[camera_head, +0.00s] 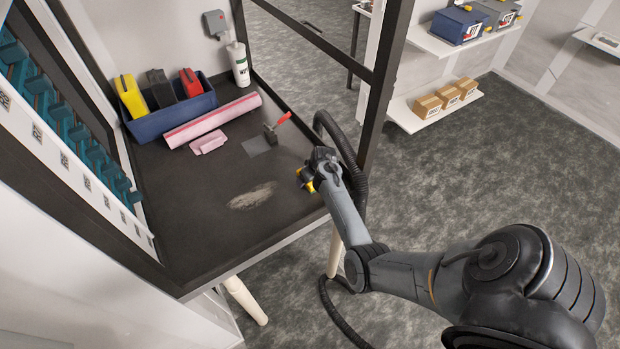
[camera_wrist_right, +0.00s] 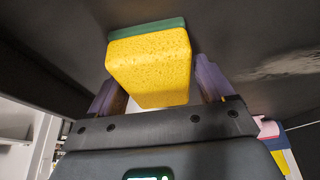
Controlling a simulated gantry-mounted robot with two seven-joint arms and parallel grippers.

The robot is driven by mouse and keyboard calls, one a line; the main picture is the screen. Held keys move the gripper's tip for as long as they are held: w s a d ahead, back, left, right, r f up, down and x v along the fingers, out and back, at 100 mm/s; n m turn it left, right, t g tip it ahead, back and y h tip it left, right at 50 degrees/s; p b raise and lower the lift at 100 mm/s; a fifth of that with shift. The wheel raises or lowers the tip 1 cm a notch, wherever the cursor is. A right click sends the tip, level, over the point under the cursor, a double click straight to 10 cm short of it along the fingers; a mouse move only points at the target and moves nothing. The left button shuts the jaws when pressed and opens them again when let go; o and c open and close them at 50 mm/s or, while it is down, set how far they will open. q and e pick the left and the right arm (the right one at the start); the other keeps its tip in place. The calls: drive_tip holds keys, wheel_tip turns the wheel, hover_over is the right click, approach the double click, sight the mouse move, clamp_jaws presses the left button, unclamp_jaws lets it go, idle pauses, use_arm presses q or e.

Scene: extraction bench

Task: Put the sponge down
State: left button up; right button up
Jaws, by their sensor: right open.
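The sponge (camera_wrist_right: 150,68) is a yellow block with a green layer. In the right wrist view it stands between the two purple fingers of my right gripper (camera_wrist_right: 156,80), its green side toward the dark bench top. The fingers are open, with a gap showing beside the left one; contact on the right is unclear. In the head view my right gripper (camera_head: 308,180) is low at the right edge of the bench (camera_head: 190,225), and yellow shows at its tip. My left gripper is not in view.
A pale powder patch (camera_head: 251,196) lies left of my right gripper. A red-handled scraper (camera_head: 276,129), a pink pad (camera_head: 208,143), a pink roll (camera_head: 213,121), a blue caddy (camera_head: 172,121) and a white bottle (camera_head: 238,65) are further back. The front of the bench is clear.

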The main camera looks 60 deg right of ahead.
drive_tip(key=shift+s+d+f, duration=0.1)
drive_tip(key=shift+s+f, duration=0.15)
drive_tip(key=shift+f, duration=0.15)
drive_tip(key=shift+w+r, duration=0.1)
drive_tip(key=shift+r, duration=0.1)
drive_tip(key=b+v, duration=0.1)
drive_tip(key=v, duration=0.9)
drive_tip(key=shift+r, duration=0.35)
drive_tip(key=s+a+n, duration=0.2)
drive_tip(key=s+a, duration=0.4)
drive_tip(key=a, duration=0.5)
drive_tip(key=s+a+n+y, duration=0.1)
drive_tip(key=s+a, duration=0.5)
drive_tip(key=a, duration=0.6)
drive_tip(key=s+a+r+n+y, duration=0.1)
drive_tip(key=s+a+n, duration=0.3)
drive_tip(key=s+a, duration=0.3)
drive_tip(key=a, duration=0.5)
drive_tip(key=shift+g, duration=0.3)
drive_tip(key=shift+r, duration=0.1)
